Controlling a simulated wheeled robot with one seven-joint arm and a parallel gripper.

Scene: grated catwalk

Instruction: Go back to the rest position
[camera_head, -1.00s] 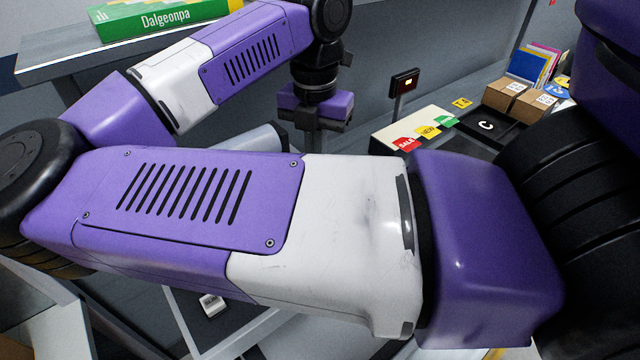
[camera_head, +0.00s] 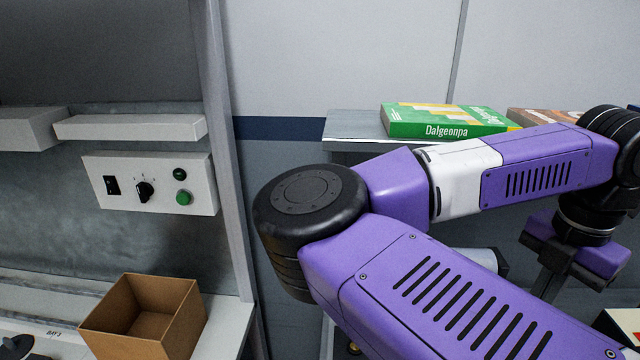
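My purple and white arm reaches across the right half of the head view, bent at a black elbow joint. My gripper (camera_head: 548,283) hangs from the black wrist at the right edge, pointing down. Its purple body shows, but the fingers are seen edge-on and partly hidden behind my arm. I cannot tell whether they are apart or together. No object shows in it.
A green Dalgeonpa box (camera_head: 445,121) and a brown box (camera_head: 540,117) lie on a grey shelf (camera_head: 352,127) behind my arm. At left are an open cardboard box (camera_head: 127,347) on a counter and a control panel (camera_head: 150,184) with a knob and green buttons.

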